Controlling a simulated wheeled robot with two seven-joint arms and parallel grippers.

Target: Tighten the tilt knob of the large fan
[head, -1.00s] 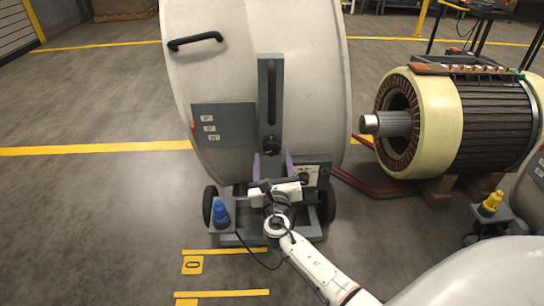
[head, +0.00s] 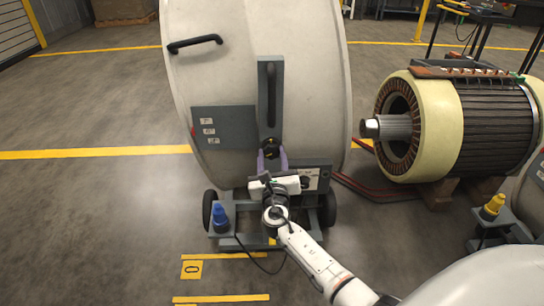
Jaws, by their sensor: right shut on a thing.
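The large fan (head: 230,85) is a big pale drum on a wheeled grey base, filling the upper middle of the head view. The dark tilt knob (head: 268,142) sits at the bracket's lower end, partly hidden by my gripper. My right gripper (head: 271,153) reaches up from below, its purple fingers on either side of the knob and shut on it. My left gripper is not in view.
A blue plug (head: 219,214) stands on the base's left corner, with a black cable near my arm. A large motor (head: 465,120) rests on wooden blocks at the right. A yellow plug (head: 492,205) is at lower right. Floor at left is clear.

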